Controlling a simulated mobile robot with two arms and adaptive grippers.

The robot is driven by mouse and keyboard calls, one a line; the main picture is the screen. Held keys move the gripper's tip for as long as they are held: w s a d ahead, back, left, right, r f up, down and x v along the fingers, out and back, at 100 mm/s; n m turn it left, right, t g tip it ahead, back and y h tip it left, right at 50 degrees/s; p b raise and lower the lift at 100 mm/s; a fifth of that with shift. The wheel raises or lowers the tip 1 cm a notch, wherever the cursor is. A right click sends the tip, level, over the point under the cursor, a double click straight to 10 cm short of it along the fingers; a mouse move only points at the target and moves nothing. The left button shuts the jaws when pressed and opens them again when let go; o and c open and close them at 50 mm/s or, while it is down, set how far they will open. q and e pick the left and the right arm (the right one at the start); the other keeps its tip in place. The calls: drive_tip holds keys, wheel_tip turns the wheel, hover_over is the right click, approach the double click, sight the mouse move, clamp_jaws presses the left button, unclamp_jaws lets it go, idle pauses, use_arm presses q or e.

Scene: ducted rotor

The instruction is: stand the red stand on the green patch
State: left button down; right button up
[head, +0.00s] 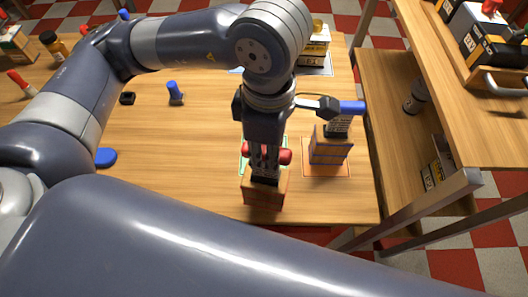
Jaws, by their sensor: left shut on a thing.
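The red stand (266,194) has a brick-patterned block at its lower end and red rounded parts near its top. My left gripper (265,163) points down and is shut on it around the red top. The green patch (243,154) shows only as a thin edge behind and to the left of the stand; the gripper and stand hide the rest. The block's lower end appears nearer to me than that edge. I cannot tell whether it touches the table. My right gripper is not in view.
A small blue-topped piece (175,93) and a blue disc (105,157) lie left. A wooden shelf unit (400,135) borders the table's right side.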

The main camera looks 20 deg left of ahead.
use_arm(q)
drive_tip(key=shift+s+d+r+n, duration=0.25)
drive_tip(key=shift+s+d+n, duration=0.15)
drive_tip(key=shift+n, duration=0.5)
drive_tip(key=shift+w, duration=0.15)
drive_tip(key=w+a+f+p, duration=0.2)
drive_tip(key=w+a+p, duration=0.1)
drive_tip(key=w, duration=0.4)
drive_tip(key=w+a+f+p, duration=0.2)
drive_tip(key=w+f+p, duration=0.1)
drive_tip(key=w, duration=0.4)
drive_tip(key=shift+w+a+p, duration=0.25)
drive_tip(key=shift+a+p, duration=0.15)
drive_tip(key=shift+p, duration=0.4)
drive_tip(key=shift+f, duration=0.1)
drive_tip(key=shift+f, duration=0.1)
drive_tip(key=c, duration=1.4)
unclamp_jaws()
